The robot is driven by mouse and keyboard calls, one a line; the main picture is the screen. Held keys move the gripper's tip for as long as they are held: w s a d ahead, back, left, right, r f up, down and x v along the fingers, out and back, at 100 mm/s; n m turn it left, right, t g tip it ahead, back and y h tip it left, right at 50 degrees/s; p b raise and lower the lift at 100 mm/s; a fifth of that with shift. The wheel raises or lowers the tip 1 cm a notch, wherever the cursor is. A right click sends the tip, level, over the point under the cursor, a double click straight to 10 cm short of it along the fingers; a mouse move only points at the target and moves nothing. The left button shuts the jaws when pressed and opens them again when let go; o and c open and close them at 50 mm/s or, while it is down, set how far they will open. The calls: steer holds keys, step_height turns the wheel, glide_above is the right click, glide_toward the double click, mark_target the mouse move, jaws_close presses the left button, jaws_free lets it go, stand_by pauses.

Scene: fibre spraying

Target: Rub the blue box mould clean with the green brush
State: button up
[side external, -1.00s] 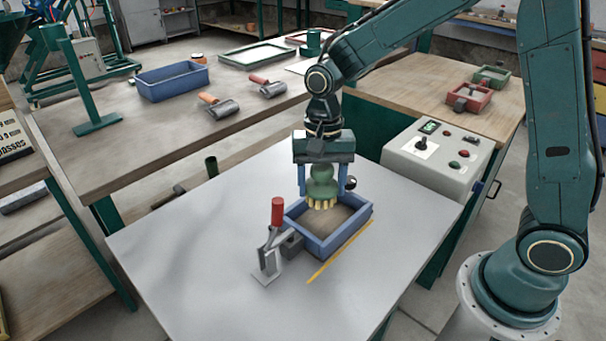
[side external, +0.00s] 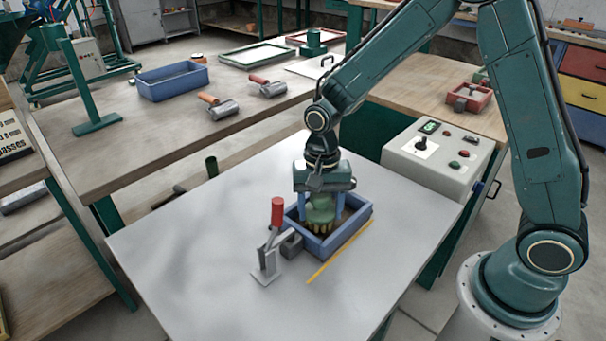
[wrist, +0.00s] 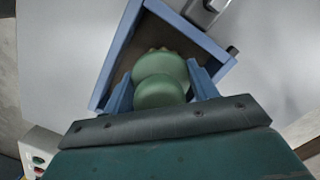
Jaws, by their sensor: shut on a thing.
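The blue box mould (side external: 342,240) is an open rectangular box with a brownish inside, lying on the light grey table right of its middle. My gripper (side external: 321,208) points down into it, its blue fingers shut on the green brush (side external: 320,215). The brush has pale yellowish bristles, which are down inside the mould; whether they touch its floor is hard to tell. In the wrist view the brush (wrist: 162,82) sits between my two fingers, over the lower part of the mould (wrist: 213,45). Part of the mould's floor is hidden by the brush and gripper.
A toggle clamp with a red handle (side external: 278,212) stands against the mould's left side. A yellow strip (side external: 338,255) lies along its front right. A grey control box (side external: 437,158) stands to the right. The grey table (side external: 190,255) is clear at left and front.

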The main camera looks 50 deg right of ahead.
mark_target(322, 195)
steer(key=shift+d+f, duration=0.5)
steer(key=shift+f, duration=0.1)
steer(key=shift+c, duration=0.3)
steer(key=shift+d, duration=1.4)
steer(key=shift+a, duration=1.95)
steer(key=shift+r, duration=4.05)
steer(key=shift+s+f, duration=0.1)
steer(key=shift+f, duration=0.05)
